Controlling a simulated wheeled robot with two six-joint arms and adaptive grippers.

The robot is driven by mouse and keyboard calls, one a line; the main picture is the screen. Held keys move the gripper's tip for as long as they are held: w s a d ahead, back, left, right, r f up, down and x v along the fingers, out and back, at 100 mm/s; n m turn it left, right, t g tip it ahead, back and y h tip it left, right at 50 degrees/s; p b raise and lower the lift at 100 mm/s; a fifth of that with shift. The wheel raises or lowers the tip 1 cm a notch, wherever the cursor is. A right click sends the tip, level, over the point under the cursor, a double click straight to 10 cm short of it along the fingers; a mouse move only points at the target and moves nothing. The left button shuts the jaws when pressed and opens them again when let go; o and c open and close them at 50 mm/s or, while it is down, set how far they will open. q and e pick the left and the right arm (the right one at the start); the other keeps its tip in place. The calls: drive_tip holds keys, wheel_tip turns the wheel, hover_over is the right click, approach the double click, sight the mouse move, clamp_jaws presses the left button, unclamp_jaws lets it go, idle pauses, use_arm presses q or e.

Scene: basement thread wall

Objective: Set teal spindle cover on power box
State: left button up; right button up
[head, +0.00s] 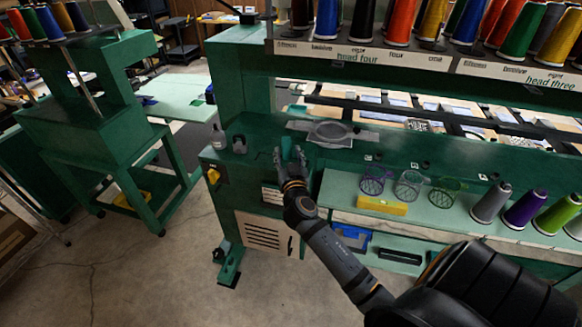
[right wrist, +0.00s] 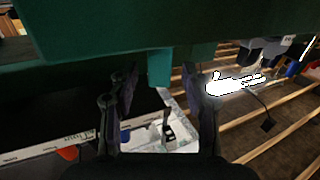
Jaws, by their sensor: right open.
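The teal spindle cover (head: 292,150) is at the fingertips of my right gripper (head: 287,165), over the green machine's left end. In the right wrist view the teal cover (right wrist: 159,67) shows between the two spread fingers of my right gripper (right wrist: 160,85), meeting a dark green surface (right wrist: 100,28). The fingers stand apart, with gaps on both sides of the cover. The green cabinet with a vented pale panel (head: 264,234) stands below the gripper; I cannot tell for sure whether it is the power box. My left gripper is not in view.
A grey hoop plate (head: 330,133) lies behind the gripper on the machine. A small bottle (head: 218,138) stands to the left. Wire baskets (head: 409,184), a yellow block (head: 382,206) and thread cones (head: 491,203) are on the right shelf. Bare floor lies at lower left.

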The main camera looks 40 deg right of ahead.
drive_tip(key=b+v, duration=0.2)
drive_tip(key=v, duration=0.8)
drive_tip(key=shift+b, duration=0.3)
